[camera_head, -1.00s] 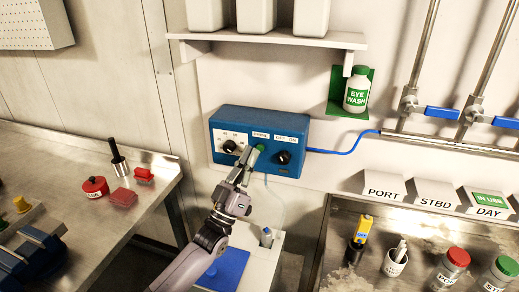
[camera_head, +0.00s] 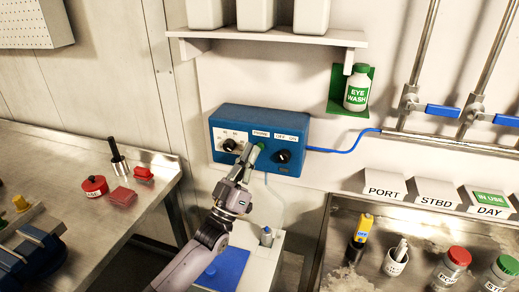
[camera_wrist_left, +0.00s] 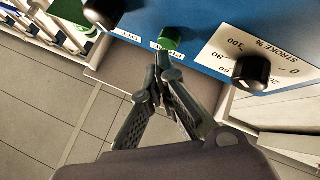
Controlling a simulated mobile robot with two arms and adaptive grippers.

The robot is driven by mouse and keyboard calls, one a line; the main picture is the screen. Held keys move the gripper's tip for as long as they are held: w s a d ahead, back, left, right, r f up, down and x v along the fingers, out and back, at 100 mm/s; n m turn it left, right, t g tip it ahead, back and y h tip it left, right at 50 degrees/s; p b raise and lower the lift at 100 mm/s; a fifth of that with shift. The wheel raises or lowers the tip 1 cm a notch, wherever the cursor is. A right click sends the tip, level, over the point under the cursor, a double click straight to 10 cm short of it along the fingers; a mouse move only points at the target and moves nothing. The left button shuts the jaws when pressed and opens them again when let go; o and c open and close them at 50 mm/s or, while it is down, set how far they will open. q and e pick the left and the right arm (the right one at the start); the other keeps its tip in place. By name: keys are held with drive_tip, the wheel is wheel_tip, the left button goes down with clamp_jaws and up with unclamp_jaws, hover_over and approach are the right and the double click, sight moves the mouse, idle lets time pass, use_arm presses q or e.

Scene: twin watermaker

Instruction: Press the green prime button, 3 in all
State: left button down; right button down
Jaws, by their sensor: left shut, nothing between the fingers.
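The blue control box (camera_head: 243,118) is on the wall, with a green prime button (camera_head: 261,146) under the PRIME label. A black stroke knob (camera_head: 229,145) is to its left and another black knob (camera_head: 283,156) to its right. My left gripper (camera_head: 253,150) is shut and empty, its tips at or just short of the green button. In the left wrist view the shut fingertips (camera_wrist_left: 160,55) point at the green button (camera_wrist_left: 170,38), close beneath it. I cannot tell whether they touch it. My right gripper is not in view.
A shelf (camera_head: 270,37) with white containers is above the box. An eye wash bottle (camera_head: 357,90) hangs on the right. A blue hose (camera_head: 345,147) runs from the box to the pipes. A steel bench (camera_head: 75,165) with red items stands at left.

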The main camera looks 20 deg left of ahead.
use_arm(q)
drive_tip(key=shift+w+b, duration=0.35)
drive_tip(key=shift+w, duration=0.25)
idle(0.7)
drive_tip(key=shift+s, duration=0.1)
drive_tip(key=shift+s+p, duration=0.45)
drive_tip(key=shift+s, duration=0.35)
drive_tip(key=s+p, duration=0.2)
drive_tip(key=s, duration=0.3)
drive_tip(key=shift+a, duration=0.1)
idle(0.8)
